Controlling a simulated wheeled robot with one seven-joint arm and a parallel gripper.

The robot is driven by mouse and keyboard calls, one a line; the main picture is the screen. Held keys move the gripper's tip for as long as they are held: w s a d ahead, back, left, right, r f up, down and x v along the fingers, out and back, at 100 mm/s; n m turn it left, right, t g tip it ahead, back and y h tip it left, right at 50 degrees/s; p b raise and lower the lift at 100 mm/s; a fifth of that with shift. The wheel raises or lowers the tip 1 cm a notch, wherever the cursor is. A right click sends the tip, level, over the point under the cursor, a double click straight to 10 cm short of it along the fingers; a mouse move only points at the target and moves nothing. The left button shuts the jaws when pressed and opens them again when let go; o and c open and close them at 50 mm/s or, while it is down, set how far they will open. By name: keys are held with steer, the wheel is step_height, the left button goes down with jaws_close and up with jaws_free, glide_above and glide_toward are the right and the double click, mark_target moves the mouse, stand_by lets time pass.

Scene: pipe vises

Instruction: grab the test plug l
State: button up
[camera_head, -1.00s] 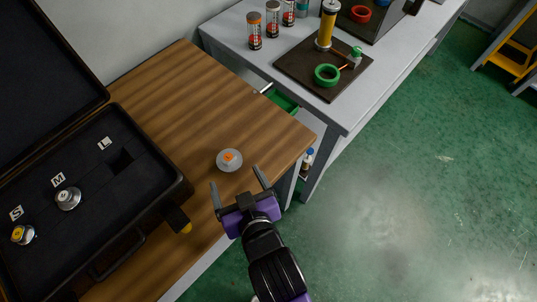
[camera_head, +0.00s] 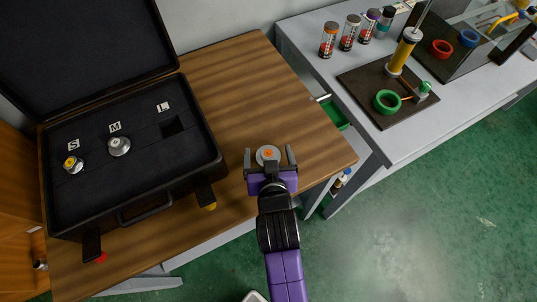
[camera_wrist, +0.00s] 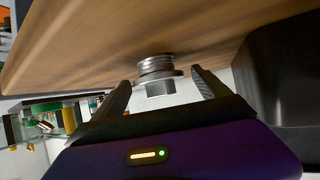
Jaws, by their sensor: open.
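The test plug L (camera_head: 268,154) is a round grey metal disc with an orange centre. It stands on the wooden table near its front edge, outside the case. It also shows in the wrist view (camera_wrist: 156,68), with a threaded body and a wider flange. My gripper (camera_head: 270,158) is open, with one finger on each side of the plug. In the wrist view my gripper (camera_wrist: 160,88) has its fingers spread around the plug's flange, with gaps visible. I cannot tell whether either finger touches it. The L slot (camera_head: 173,126) in the case is empty.
The open black case (camera_head: 135,160) lies left of my gripper, holding the S plug (camera_head: 73,164) and M plug (camera_head: 119,146). The wooden table (camera_head: 240,90) is clear behind the plug. A grey bench (camera_head: 400,140) with jars and a dark board stands at the right.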

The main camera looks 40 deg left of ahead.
steer(key=shift+c, duration=0.5)
steer(key=c, duration=1.6)
steer(key=shift+o, duration=0.2)
steer(key=shift+r, duration=0.15)
